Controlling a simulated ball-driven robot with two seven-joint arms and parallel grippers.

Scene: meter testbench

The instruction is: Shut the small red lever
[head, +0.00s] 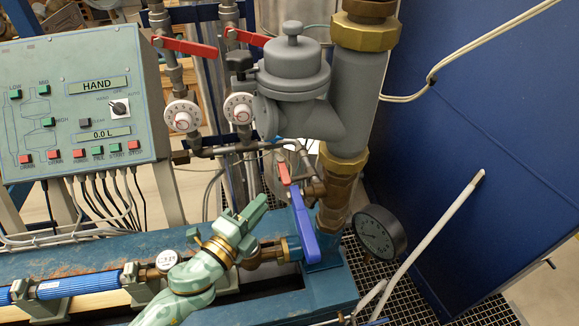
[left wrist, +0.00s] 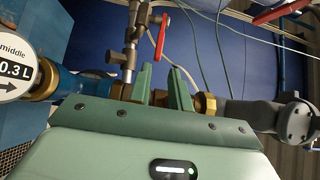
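The small red lever (head: 284,173) sits on a thin pipe valve left of the big grey vertical pipe, just above the blue lever (head: 302,225). In the left wrist view the small red lever (left wrist: 162,36) points up along the thin pipe, beyond the fingertips. My left gripper (head: 246,218) is below and left of the lever, apart from it. In the left wrist view my left gripper's fingers (left wrist: 162,82) stand apart with nothing held between them, in front of the brass-fitted pipe (left wrist: 205,104). My right gripper is not in view.
Two larger red levers (head: 185,46) (head: 247,37) stand higher up, above white dials (head: 183,115). A grey meter (head: 293,75), a dark round gauge (head: 380,232) and a control box (head: 85,100) surround the area. A blue wall panel (head: 480,110) bounds the right.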

